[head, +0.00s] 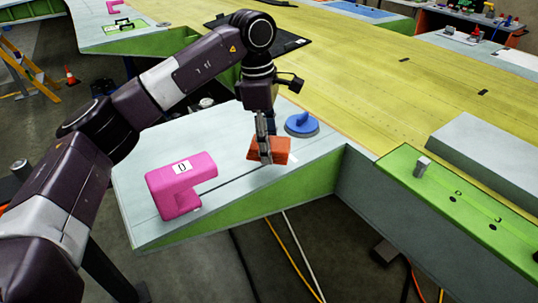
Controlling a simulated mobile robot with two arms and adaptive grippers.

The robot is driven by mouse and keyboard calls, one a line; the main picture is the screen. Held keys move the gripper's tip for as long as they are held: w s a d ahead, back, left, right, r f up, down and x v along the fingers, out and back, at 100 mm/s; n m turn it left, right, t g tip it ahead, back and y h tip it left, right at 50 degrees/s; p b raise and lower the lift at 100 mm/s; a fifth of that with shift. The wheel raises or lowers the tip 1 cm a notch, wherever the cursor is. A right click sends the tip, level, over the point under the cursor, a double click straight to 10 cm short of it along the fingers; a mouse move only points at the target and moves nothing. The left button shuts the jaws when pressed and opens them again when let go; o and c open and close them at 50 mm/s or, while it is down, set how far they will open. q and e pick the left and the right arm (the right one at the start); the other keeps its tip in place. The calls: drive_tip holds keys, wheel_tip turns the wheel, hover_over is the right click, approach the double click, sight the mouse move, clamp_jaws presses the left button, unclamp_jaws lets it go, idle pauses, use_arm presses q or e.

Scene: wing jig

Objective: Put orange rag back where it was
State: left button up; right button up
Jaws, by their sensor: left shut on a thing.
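The orange rag (276,150) is a small folded block at the pale grey end of the wing jig surface (235,195). My left gripper (264,158) points straight down and is shut on the rag. The fingers cover part of it. I cannot tell whether the rag's underside touches the surface. My right gripper is not in the view.
A pink C-shaped block (181,188) with a label stands to the left of the rag. A blue suction-cup-like disc (302,124) sits just behind it to the right. A green panel (465,205) with a small metal block is at right. Free surface lies between the pink block and the rag.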

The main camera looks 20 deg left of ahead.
sight(269, 169)
use_arm(q)
drive_tip(key=shift+s+f, duration=0.1)
drive_tip(key=shift+f, duration=0.35)
wheel_tip(269, 169, down, 4)
drive_tip(key=shift+r+p, duration=0.25)
drive_tip(key=shift+p, duration=0.35)
drive_tip(key=shift+f, duration=0.25)
drive_tip(key=o, duration=0.8)
drive_tip(key=shift+o, duration=1.5)
drive_tip(key=shift+r, duration=0.4)
drive_tip(key=r+b, duration=0.1)
drive_tip(key=r, duration=0.2)
drive_tip(key=r+b, duration=0.1)
drive_tip(key=r, duration=0.3)
drive_tip(key=a+r, duration=0.1)
drive_tip(key=r, duration=0.2)
drive_tip(key=shift+a+r+b, duration=0.1)
drive_tip(key=shift+r+b, duration=0.15)
drive_tip(key=shift+b, duration=0.15)
drive_tip(key=shift+s+a+r, duration=0.1)
drive_tip(key=shift+r, duration=0.4)
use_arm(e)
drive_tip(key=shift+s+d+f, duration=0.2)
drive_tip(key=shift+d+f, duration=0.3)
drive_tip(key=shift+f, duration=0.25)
